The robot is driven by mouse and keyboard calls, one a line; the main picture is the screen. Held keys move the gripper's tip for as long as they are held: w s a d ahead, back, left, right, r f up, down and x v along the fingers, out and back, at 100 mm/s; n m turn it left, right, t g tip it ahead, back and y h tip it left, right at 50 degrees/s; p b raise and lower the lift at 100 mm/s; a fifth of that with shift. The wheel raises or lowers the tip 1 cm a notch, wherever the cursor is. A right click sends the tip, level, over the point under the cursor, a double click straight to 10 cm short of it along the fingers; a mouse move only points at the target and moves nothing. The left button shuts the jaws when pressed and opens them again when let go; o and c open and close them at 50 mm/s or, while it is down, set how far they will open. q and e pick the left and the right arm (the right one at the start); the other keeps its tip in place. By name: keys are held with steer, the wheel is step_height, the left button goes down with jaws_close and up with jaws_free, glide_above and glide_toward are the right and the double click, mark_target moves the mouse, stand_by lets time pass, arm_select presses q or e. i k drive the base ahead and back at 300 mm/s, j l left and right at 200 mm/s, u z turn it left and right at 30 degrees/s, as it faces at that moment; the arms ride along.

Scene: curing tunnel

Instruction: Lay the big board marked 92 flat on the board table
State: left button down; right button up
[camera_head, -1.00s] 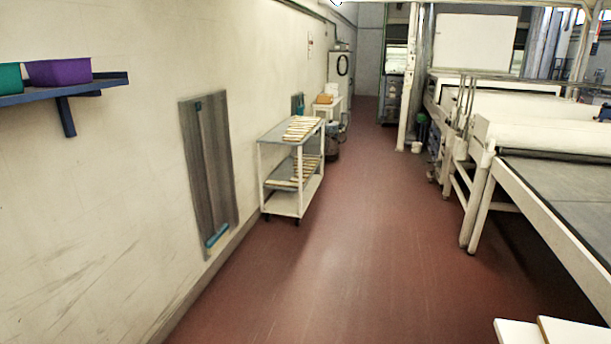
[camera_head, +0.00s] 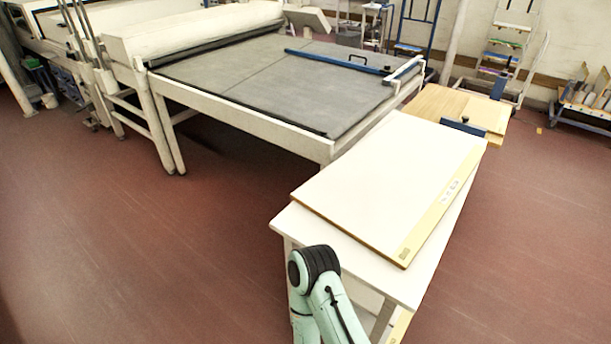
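A big white board (camera_head: 385,170) with a pale yellow strip along its right side lies flat on a white table (camera_head: 318,235). Small dark marks show on the strip, too small to read, so I cannot tell whether it is marked 92. Part of one of my arms, mint green with a black joint, shows at the bottom middle, in front of the white table's near end. Neither gripper is in view.
A long grey-topped table (camera_head: 265,75) with a blue bar (camera_head: 335,61) stands behind, to the left. A wooden surface with a blue block (camera_head: 463,127) adjoins the board's far end. Trolleys and racks (camera_head: 505,50) stand at the back right. Red floor is open left and right.

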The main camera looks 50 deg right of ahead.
mark_target(388, 193)
steer(key=i+z, duration=0.25)
steer(key=z, duration=0.2)
steer(key=i+j+z, duration=0.2)
steer(key=z, duration=0.25)
steer(key=i+j+z, duration=0.25)
steer(key=z, duration=0.25)
steer(key=i+j+z, duration=0.1)
steer(key=z, duration=0.4)
steer(key=i+j+z, duration=0.2)
steer(key=z, duration=0.3)
steer(key=j+z, duration=0.2)
steer(key=z, duration=0.25)
steer(key=i, duration=0.05)
